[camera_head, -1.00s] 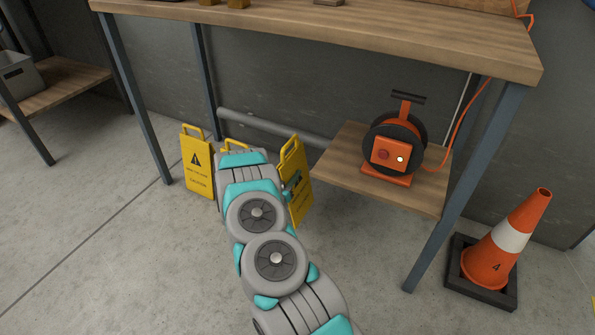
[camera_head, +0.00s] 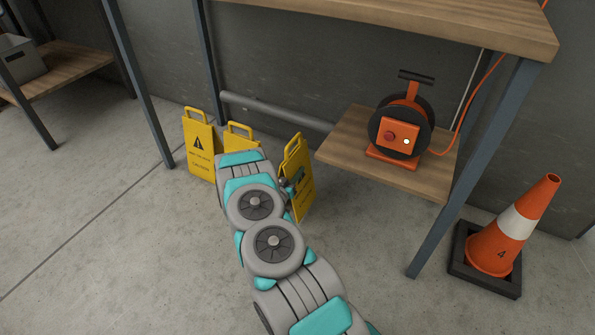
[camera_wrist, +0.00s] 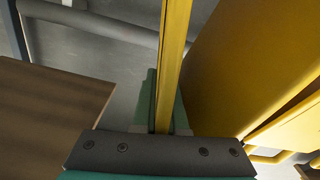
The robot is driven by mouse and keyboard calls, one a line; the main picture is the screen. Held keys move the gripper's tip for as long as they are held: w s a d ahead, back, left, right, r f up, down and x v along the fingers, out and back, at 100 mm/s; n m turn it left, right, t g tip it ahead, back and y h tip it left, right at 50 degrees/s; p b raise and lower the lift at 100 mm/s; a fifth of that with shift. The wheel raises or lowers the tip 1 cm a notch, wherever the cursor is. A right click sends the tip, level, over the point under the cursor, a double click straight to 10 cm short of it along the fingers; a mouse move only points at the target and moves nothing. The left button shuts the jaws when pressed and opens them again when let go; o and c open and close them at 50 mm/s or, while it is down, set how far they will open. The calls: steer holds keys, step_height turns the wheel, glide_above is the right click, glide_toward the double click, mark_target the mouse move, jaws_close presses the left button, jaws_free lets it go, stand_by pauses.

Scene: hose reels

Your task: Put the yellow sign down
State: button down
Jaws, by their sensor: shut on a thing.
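The yellow sign (camera_head: 301,180) in my grip stands near-upright and edge-on beside the low shelf in the head view. In the wrist view its narrow yellow edge (camera_wrist: 173,55) runs between the fingers. My gripper (camera_head: 291,184) is shut on it; the fingers (camera_wrist: 165,100) close around that edge in the wrist view. My arm partly covers the gripper in the head view. I cannot tell whether the sign's foot touches the floor. Two more yellow signs stand to the left: one with a warning triangle (camera_head: 199,146), and one (camera_head: 238,135) partly hidden by my arm.
The low wooden shelf (camera_head: 345,150) with an orange hose reel (camera_head: 400,125) is just right of the held sign. A table leg (camera_head: 470,175) and a traffic cone (camera_head: 515,225) stand farther right. A grey pipe (camera_head: 275,110) runs behind. Floor at left is clear.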

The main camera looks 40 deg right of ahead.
steer(key=shift+f+b, duration=0.3)
steer(key=shift+f, duration=0.35)
stand_by(0.4)
steer(key=c, duration=0.9)
jaws_free()
steer(key=shift+v, duration=3.95)
